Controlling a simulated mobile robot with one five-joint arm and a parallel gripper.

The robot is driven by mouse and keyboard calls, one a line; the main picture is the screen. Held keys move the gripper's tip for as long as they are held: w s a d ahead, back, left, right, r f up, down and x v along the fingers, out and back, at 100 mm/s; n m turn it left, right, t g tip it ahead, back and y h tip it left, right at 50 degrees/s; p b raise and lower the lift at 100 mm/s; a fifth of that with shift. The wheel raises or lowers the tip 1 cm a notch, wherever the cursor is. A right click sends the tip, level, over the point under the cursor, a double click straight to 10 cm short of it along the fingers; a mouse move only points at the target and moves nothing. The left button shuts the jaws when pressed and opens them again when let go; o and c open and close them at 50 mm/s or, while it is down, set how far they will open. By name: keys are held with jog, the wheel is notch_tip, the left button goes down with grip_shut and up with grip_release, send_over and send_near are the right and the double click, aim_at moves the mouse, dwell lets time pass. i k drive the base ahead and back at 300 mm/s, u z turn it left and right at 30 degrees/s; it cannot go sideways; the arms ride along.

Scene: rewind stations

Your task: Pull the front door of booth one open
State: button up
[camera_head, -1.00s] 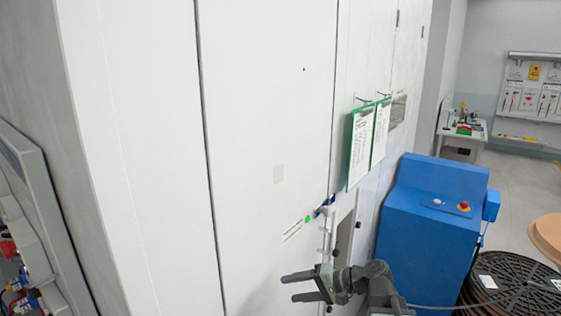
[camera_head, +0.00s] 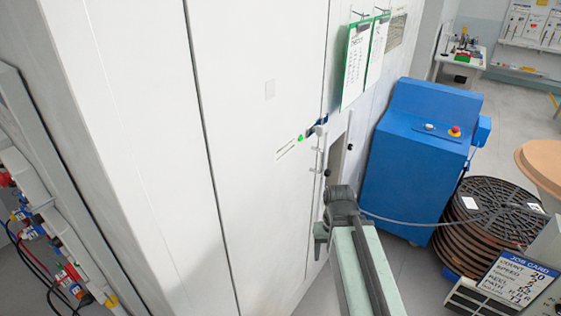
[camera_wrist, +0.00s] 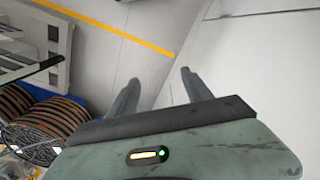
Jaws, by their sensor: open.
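The booth's tall white front (camera_head: 250,130) fills the left and middle of the head view, with a narrow seam down each side of one panel. That panel looks flush with its neighbours. A slim pale vertical handle (camera_head: 318,165) stands near its right edge, beside a green light (camera_head: 300,138). My gripper (camera_wrist: 158,90) is open and empty in the wrist view, its two dark fingers spread over pale surfaces. In the head view my forearm hides most of the gripper, which is below the handle and apart from it. The fingertips' distance from the door cannot be told.
A blue machine (camera_head: 412,160) with a red button stands right of the booth. Stacked brown reels (camera_head: 470,240) and a job card (camera_head: 518,280) are farther right. Clipboards (camera_head: 357,60) hang on the booth front. A rack with cables (camera_head: 45,230) is at left.

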aim_at(258, 64)
jog(key=k, duration=0.5)
jog(key=u, duration=2.05)
jog(key=k, duration=1.15)
jog(key=z, duration=0.7)
jog(key=i, duration=1)
